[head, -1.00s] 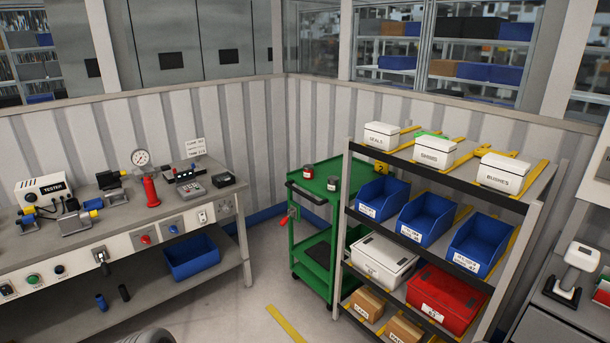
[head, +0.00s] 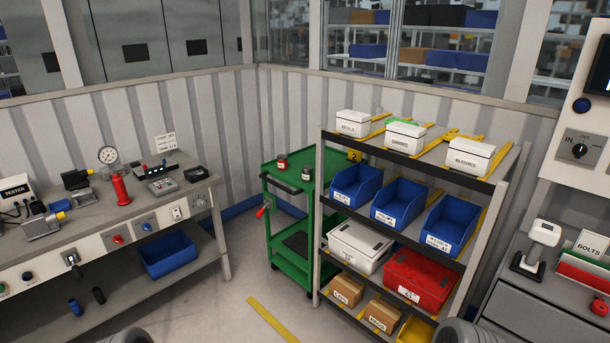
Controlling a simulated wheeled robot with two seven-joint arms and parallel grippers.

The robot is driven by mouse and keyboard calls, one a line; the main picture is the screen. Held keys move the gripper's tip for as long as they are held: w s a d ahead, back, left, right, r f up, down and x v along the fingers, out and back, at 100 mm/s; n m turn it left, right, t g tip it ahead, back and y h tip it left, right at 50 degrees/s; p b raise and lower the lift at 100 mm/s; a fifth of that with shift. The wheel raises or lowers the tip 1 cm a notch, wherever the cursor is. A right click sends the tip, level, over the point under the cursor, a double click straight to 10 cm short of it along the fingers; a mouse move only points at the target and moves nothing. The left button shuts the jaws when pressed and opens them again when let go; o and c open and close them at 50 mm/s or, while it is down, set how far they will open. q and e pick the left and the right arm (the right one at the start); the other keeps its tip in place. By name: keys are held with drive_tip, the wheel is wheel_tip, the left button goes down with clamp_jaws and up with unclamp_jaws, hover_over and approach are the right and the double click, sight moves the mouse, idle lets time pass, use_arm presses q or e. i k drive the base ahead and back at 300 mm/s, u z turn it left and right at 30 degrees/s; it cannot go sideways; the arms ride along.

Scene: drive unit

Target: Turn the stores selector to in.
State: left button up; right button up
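The stores selector (head: 579,150) is a black rotary knob on a grey plate on the white panel at the right edge. The word IN is readable at the left of its plate; the other markings are too small to read surely. The way the knob points cannot be told clearly. Neither of my grippers is in view. Only rounded grey parts, likely of my arms, show at the bottom edge, far from the selector.
A shelf rack (head: 410,160) with white boxes and blue bins stands between the green trolley (head: 285,225) and the right-hand bench (head: 540,315). A scanner (head: 540,240) stands on that bench below the selector. A workbench (head: 100,235) is at left. Some floor is clear.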

sight(578, 150)
drive_tip(key=u, duration=0.1)
drive_tip(key=k, duration=0.15)
drive_tip(key=z, duration=0.95)
drive_tip(key=i, duration=1.1)
drive_tip(key=z, duration=0.2)
